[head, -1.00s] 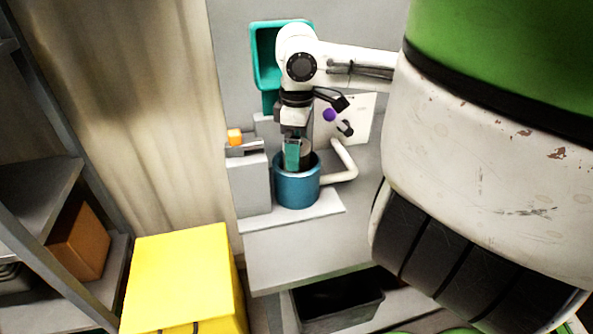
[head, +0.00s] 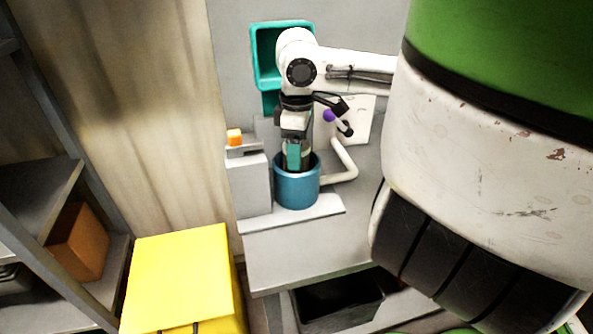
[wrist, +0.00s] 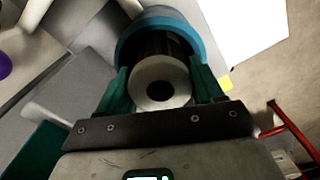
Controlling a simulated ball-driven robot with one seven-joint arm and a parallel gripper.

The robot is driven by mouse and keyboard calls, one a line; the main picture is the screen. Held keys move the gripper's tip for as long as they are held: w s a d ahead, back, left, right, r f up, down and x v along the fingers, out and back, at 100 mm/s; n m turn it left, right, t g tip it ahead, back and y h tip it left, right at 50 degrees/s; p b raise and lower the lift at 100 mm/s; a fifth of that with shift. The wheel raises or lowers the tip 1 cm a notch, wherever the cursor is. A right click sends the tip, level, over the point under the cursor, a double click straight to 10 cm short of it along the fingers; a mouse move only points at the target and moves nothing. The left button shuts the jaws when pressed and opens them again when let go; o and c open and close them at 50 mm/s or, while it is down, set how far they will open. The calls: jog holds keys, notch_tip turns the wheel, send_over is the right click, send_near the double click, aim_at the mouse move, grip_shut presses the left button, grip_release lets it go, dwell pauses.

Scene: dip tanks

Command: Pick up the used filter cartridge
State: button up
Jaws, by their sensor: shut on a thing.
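The used filter cartridge (wrist: 151,72) is a pale cylinder with a dark round hole in its end, seen in the wrist view. My gripper (wrist: 158,85) has its two green fingers shut on it, one on each side. The blue round tank (wrist: 152,24) surrounds the cartridge behind the fingers. In the head view my gripper (head: 293,163) points down into the mouth of the blue tank (head: 297,190). The cartridge's lower part is hidden by the tank wall.
A pale curved pipe (head: 346,168) runs from the tank's right side. A grey block (head: 249,187) with an orange item (head: 234,137) stands left. A teal bin (head: 263,75) is behind my arm. A black bin (head: 338,302) sits below; a yellow box (head: 181,280) stands front left.

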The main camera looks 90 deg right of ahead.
jog(key=c, duration=0.4)
jog(key=shift+c, duration=0.4)
jog(key=shift+r, duration=0.1)
